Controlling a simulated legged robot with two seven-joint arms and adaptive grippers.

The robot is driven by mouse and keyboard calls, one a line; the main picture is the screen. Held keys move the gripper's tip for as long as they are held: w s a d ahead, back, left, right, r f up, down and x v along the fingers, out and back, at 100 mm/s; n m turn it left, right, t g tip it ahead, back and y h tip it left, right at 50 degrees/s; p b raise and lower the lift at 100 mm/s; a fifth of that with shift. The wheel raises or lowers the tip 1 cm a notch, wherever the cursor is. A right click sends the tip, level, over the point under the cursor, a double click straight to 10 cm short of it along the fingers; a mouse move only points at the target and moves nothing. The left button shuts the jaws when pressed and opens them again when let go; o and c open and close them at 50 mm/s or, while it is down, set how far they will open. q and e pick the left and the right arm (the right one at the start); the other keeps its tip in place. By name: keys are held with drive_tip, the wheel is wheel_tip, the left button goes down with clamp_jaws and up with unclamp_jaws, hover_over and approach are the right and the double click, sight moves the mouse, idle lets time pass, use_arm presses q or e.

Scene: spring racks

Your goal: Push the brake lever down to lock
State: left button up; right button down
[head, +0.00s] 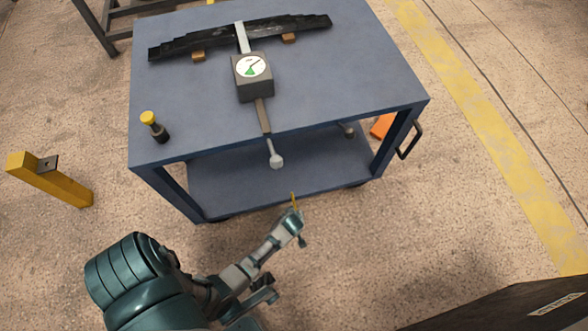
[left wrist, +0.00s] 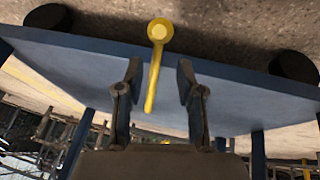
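A thin yellow lever (head: 294,199), which looks like the brake lever, shows beside the low front edge of the blue trolley (head: 285,185). In the left wrist view the yellow lever (left wrist: 153,75) has a round end and appears between my fingers, with a gap on both sides. My left gripper (head: 292,219) is at the lever in the head view, and much of the lever is hidden there. In the left wrist view my left gripper (left wrist: 158,75) is open, its two fingers apart and holding nothing. My right gripper is not in view.
A dial gauge (head: 253,75) with a pale-knobbed handle (head: 276,160) and a dark leaf spring (head: 180,47) are on the trolley top. A dark panel (head: 510,312) fills the lower right.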

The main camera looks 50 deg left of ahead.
use_arm(q)
drive_tip(key=v, duration=0.5)
drive_tip(key=shift+c, duration=0.2)
